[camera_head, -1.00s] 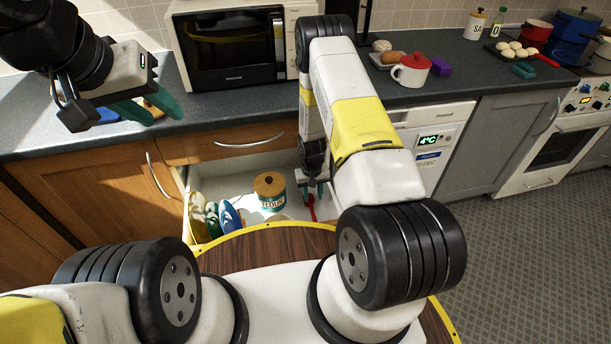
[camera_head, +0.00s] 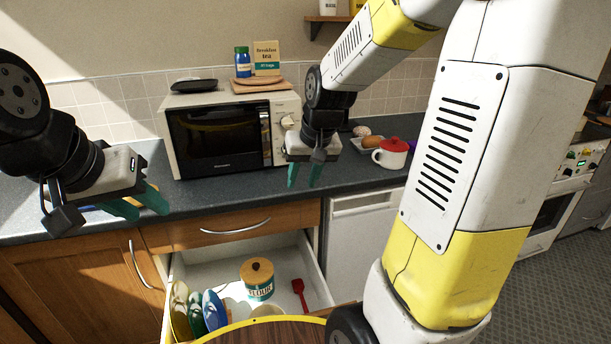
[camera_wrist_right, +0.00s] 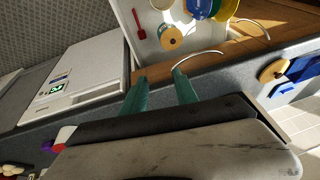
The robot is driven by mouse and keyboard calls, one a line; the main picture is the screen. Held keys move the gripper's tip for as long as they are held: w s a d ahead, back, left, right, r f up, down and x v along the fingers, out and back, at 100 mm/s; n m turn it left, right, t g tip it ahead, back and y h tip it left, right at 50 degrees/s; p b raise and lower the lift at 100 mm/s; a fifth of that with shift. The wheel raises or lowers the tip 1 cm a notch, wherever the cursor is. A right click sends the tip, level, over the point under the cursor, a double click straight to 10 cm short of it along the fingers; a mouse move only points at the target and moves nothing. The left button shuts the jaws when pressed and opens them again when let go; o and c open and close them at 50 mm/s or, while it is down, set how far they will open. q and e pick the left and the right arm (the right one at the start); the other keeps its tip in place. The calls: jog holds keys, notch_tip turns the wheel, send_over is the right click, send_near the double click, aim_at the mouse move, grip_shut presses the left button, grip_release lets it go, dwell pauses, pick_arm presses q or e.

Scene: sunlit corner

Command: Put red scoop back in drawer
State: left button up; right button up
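The red scoop (camera_head: 299,289) lies in the open drawer (camera_head: 312,262), to the right of the flour canister (camera_head: 258,281). It also shows in the right wrist view (camera_wrist_right: 167,33) against the white drawer floor. My right gripper (camera_head: 304,178) is open and empty, raised above the counter's front edge near the microwave's right side, well above the scoop. Its green fingers (camera_wrist_right: 160,84) are apart in the right wrist view. My left gripper (camera_head: 143,204) is open over the counter at the left, with nothing seen between its fingers.
Several plates (camera_head: 214,309) stand at the drawer's left. Above the open drawer is a closed drawer front (camera_head: 225,223). A white appliance (camera_head: 358,240) is right of the drawer.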

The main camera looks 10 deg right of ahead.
jog(key=s+r+t, duration=0.1)
jog(key=s+r, duration=0.3)
jog(key=s, duration=0.4)
jog(key=s+r+t, duration=0.1)
jog(key=s+r, duration=0.3)
jog(key=s, duration=0.4)
jog(key=shift+s+a+r+n+y, duration=0.15)
jog(key=shift+a+r+n+y, duration=0.2)
jog(key=shift+a+y, duration=0.1)
